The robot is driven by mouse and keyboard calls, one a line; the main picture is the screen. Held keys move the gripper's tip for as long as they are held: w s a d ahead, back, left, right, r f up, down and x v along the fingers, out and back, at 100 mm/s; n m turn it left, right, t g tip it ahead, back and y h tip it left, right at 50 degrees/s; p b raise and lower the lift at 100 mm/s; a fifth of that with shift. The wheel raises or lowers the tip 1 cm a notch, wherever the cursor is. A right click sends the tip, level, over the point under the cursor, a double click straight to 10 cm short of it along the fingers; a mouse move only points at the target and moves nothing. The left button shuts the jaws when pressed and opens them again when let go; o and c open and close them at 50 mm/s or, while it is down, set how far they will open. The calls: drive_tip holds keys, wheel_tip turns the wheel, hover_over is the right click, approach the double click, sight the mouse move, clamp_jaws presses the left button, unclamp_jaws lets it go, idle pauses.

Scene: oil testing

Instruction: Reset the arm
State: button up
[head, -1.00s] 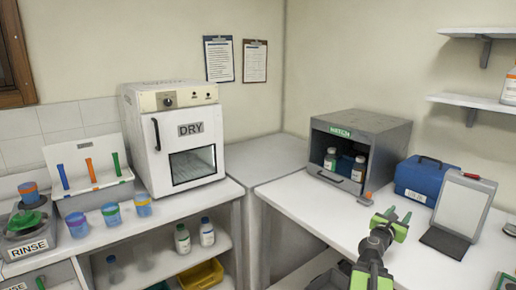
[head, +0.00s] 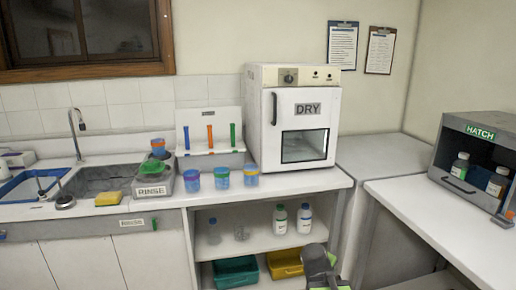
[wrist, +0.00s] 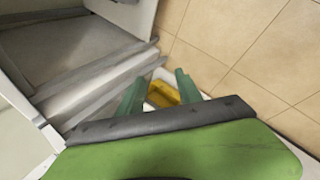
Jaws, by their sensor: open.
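My gripper (wrist: 160,78) shows in the wrist view with its two green fingers apart and nothing between them. It points down past a grey and white edge toward a tiled floor. A yellow object lies beyond the fingers, lower down. In the head view, a dark grey part of my arm with some green rises at the bottom edge, right of the middle. The fingers cannot be made out there.
The white counter holds the RINSE unit (head: 152,190), several banded cups and the DRY oven (head: 305,156). Yellow (head: 285,264) and green (head: 236,271) bins sit below.

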drive_tip(key=s+a+f+m+g+y, duration=0.4)
drive_tip(key=s+a+m+g, duration=0.1)
drive_tip(key=s+a+m, duration=0.45)
wheel_tip(320, 180, up, 15)
drive_tip(key=p, duration=1.5)
drive_tip(key=shift+d, duration=0.4)
drive_tip(key=shift+r+n, duration=0.1)
drive_tip(key=shift+n, duration=0.15)
drive_tip(key=shift+c, duration=0.5)
